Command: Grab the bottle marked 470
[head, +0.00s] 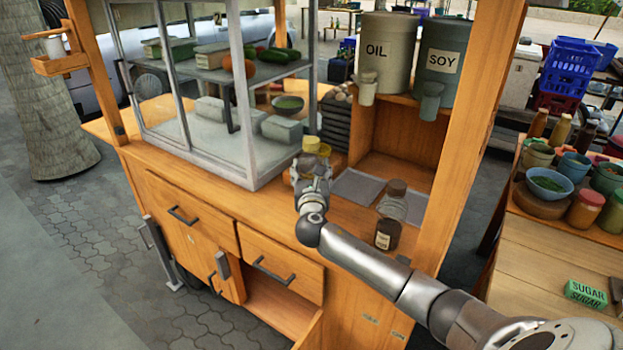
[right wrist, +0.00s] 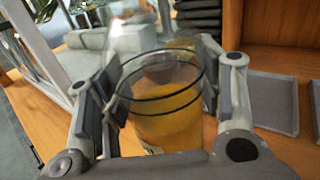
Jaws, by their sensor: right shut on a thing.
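My right gripper (head: 312,168) is at the cart counter, beside the glass case. It is shut on a clear container with yellow-orange contents (right wrist: 165,115), whose yellow top part (head: 311,144) shows above the fingers. In the right wrist view the gripper's fingers (right wrist: 160,90) press on both sides of this container. Dark rings circle it, and a scrap of label shows low on its front, too hidden to read. No 470 is legible. My left gripper is out of view.
The glass case (head: 222,150) is close on the left. Large OIL (head: 385,50) and SOY (head: 441,62) canisters stand on a shelf behind. A grey tray (head: 356,184) lies right of the gripper. A side table (head: 535,235) with several jars is at right.

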